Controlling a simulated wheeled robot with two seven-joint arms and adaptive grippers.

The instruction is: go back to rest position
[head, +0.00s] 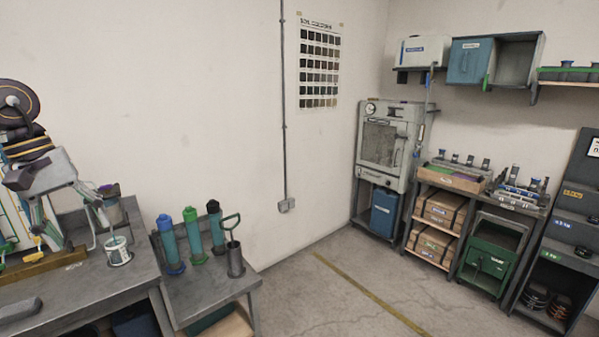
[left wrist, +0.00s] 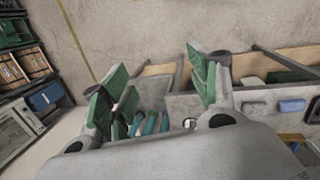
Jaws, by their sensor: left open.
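My left gripper (head: 70,236) is at the far left of the head view, pointing down above the grey workbench (head: 118,283). Its two fingers are spread apart with nothing between them. In the left wrist view the gripper (left wrist: 160,95) shows its green finger pads wide apart and empty. Beyond the fingers, several blue-green cylinders (left wrist: 150,122) show at a distance. My right gripper is in neither view.
A white tub (head: 118,252) stands on the workbench close to the left gripper. Several capped tubes (head: 193,235) and a metal cup (head: 235,262) stand on a lower side table. Open floor (head: 330,295) lies before the oven (head: 384,145) and shelves.

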